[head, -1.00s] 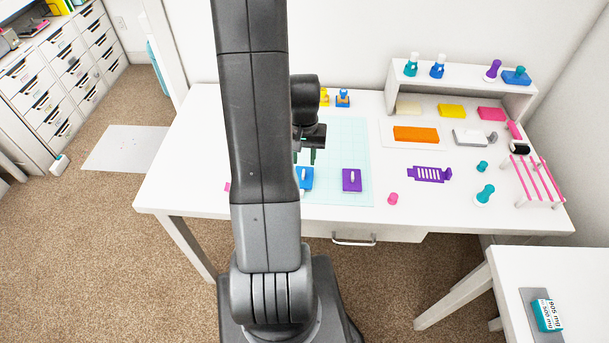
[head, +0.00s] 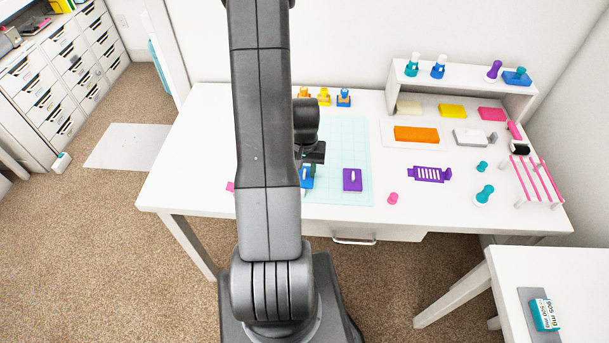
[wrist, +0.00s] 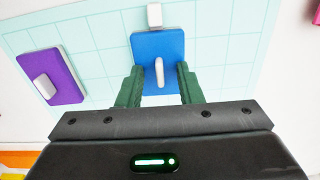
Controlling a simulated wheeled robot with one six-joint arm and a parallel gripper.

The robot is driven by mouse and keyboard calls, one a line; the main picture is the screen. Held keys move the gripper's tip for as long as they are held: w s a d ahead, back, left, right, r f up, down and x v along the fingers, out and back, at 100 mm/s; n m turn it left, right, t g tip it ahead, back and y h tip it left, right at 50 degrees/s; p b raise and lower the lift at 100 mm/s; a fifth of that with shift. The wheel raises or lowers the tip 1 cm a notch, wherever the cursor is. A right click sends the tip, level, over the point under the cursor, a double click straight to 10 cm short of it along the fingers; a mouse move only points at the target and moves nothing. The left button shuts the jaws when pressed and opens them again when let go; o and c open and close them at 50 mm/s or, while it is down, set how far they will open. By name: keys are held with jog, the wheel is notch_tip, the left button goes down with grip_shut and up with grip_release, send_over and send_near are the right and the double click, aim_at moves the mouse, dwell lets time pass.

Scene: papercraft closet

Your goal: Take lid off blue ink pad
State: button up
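The blue ink pad (wrist: 158,47) lies on the pale teal grid mat (wrist: 95,60), with a white handle (wrist: 159,74) on top of its lid. In the head view the blue pad (head: 307,180) is partly hidden by my arm. My gripper (wrist: 159,85) is open, with its green fingers on either side of the near part of the pad and the handle between them. I cannot tell whether the fingers touch the pad.
A purple ink pad (head: 352,180) with a white handle lies on the mat to the right in the head view. A small white block (wrist: 155,15) sits by the blue pad's far edge. A pink stamp (head: 393,198) and purple stencil (head: 428,174) lie further right.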

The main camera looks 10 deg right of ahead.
jog(key=shift+c, duration=0.2)
grip_shut()
jog(key=shift+r, duration=0.15)
